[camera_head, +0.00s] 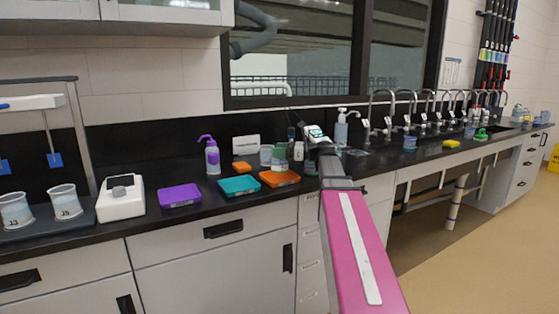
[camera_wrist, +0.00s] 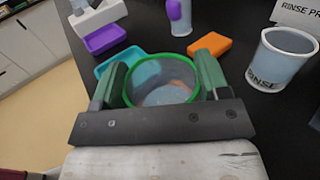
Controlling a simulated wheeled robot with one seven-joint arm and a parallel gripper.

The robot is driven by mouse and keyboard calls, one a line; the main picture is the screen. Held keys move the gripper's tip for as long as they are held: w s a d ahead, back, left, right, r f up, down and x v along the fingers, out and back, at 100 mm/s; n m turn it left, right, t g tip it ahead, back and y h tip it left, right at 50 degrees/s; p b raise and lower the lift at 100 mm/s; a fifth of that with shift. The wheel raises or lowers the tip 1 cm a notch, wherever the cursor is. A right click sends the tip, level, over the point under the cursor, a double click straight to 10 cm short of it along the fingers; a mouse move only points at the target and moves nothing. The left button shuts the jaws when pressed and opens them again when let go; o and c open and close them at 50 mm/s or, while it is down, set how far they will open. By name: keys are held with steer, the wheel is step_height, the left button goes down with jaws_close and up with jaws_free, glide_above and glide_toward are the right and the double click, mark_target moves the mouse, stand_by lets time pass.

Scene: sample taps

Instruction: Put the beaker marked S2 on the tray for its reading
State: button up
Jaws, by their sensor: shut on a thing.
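My gripper (camera_wrist: 161,78) is shut on a clear beaker with a green rim (camera_wrist: 160,96), upright between its two green fingers in the wrist view. No mark on this beaker can be read, so I cannot tell whether it is S2. Orange shows through the beaker's bottom. In the head view a small beaker (camera_head: 280,161) appears above or at the back of the orange tray (camera_head: 281,180), left of my wrist; whether they touch is unclear. A teal tray (camera_head: 240,187) and a purple tray (camera_head: 179,196) lie farther left, both empty.
A larger beaker marked RINSE (camera_wrist: 284,62) stands close on the right in the wrist view. A small orange block (camera_head: 241,165), a purple-topped bottle (camera_head: 212,157) and a white device (camera_head: 121,198) stand nearby. Two beakers (camera_head: 66,201) sit at far left.

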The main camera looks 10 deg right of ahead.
steer(key=shift+f, duration=1.7)
steer(key=shift+f, duration=0.1)
steer(key=o, duration=1.2)
steer(key=v, duration=1.2)
steer(key=shift+s, duration=0.1)
